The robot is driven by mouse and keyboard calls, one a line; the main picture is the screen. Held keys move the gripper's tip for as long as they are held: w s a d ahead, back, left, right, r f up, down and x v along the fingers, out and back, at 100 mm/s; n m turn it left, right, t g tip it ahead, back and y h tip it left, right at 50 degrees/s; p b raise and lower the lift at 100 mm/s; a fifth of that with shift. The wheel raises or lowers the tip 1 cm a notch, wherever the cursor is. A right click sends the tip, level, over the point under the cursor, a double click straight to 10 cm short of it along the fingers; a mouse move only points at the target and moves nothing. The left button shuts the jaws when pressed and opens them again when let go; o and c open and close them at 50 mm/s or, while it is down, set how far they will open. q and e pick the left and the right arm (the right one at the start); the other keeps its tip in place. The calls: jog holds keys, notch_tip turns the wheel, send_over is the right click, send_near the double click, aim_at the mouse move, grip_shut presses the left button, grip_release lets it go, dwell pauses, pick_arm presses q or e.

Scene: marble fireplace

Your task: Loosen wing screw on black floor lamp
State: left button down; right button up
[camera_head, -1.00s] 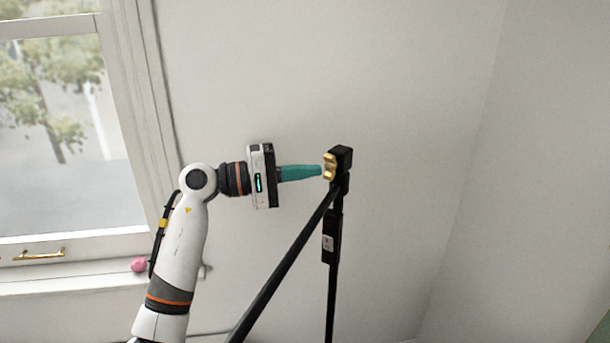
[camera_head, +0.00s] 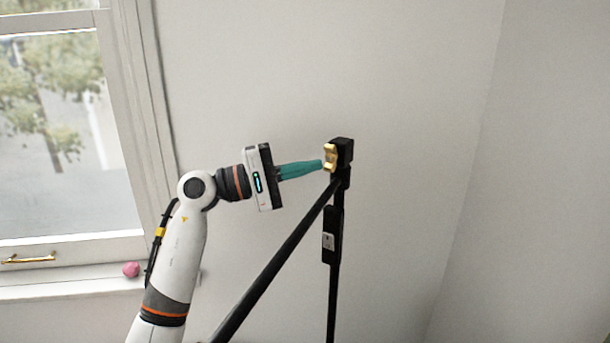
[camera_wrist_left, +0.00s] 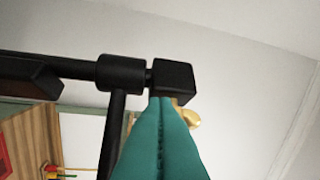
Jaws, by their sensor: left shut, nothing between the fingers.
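The black floor lamp (camera_head: 334,285) stands near the wall, with a thin upright pole and a slanted black bar. The gold wing screw (camera_head: 329,158) sits on the left side of the black block at its top. In the left wrist view a small part of the wing screw (camera_wrist_left: 192,117) shows to the right, behind the teal fingers. My left gripper (camera_head: 320,166) has its fingers closed together, tips at the lower part of the wing screw. Whether the tips touch it I cannot tell. The black block (camera_wrist_left: 174,80) shows just beyond the fingertips. My right gripper is not in view.
A window with a white sill (camera_head: 75,284) is at the left, with a pink round object (camera_head: 131,269) on the sill. A plain wall is behind the lamp, with a corner to its right. The space right of the lamp is clear.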

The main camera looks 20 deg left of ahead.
aim_at(331, 172)
pick_arm(q)
jog(key=shift+s+d+f+n+t+h+b, duration=0.1)
jog(key=shift+d+f+n+t+h+b, duration=0.15)
jog(key=shift+n+t+b, duration=0.95)
jog(key=shift+d+f+n+t+h+b, duration=0.15)
jog(key=shift+d+f+n+t+b, duration=0.2)
jog(key=shift+n+b, duration=1)
jog(key=shift+s+d+f+n+t+h+b, duration=0.1)
jog(key=shift+d+f+n+t+h+b, duration=0.15)
jog(key=shift+n+t+b, duration=1.05)
jog(key=shift+d+f+n+t+y+b, duration=0.15)
jog(key=shift+d+n+t+y+b, duration=0.2)
jog(key=shift+n+t+b, duration=0.45)
jog(key=shift+d, duration=0.25)
